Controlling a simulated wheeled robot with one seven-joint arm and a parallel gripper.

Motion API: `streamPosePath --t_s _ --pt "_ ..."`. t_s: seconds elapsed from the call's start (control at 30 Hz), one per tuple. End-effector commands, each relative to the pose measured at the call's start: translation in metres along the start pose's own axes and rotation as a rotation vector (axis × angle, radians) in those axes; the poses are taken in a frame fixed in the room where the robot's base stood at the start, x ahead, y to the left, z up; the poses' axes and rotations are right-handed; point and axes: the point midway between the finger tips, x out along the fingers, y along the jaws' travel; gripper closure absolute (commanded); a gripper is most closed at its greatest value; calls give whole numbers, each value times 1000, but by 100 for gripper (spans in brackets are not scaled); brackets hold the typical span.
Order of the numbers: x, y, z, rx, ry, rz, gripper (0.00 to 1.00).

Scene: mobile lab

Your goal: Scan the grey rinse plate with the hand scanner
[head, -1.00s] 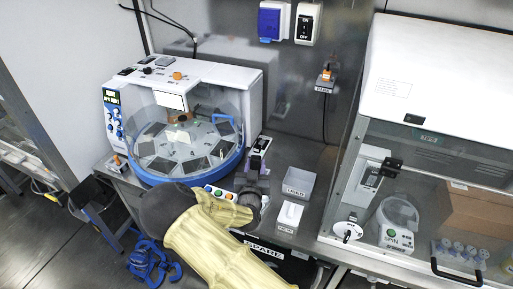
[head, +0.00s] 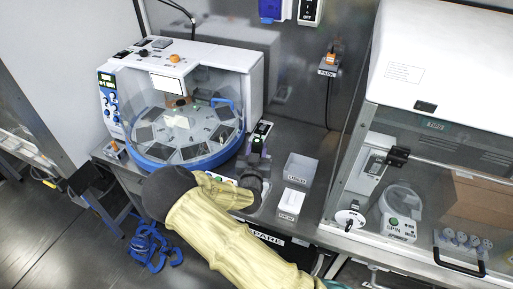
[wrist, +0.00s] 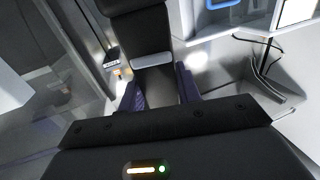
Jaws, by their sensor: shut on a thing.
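My gripper (head: 257,160) is shut on a dark handheld device, apparently the hand scanner (head: 262,131), at the right of the carousel machine. Several dark grey plates lie around the carousel (head: 155,158), inside a clear cover with a blue rim. I cannot tell which is the grey rinse plate. A pale piece (head: 177,121) lies near the carousel's middle.
A tray marked USED (head: 301,168) and a white labelled box (head: 290,204) stand right of my gripper. A PARK holder (head: 328,68) with an orange part is on the wall. A glass-fronted cabinet (head: 430,75) bounds the right. The bench between is partly clear.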

Motion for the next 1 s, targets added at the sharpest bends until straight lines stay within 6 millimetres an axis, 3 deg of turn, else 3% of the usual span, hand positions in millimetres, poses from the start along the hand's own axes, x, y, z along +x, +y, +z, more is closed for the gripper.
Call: streamPosePath --t_s 0.3,1.0 --pt "0 -2 22 -1 1 -4 100" --pt "0 -2 22 0 1 -3 100"
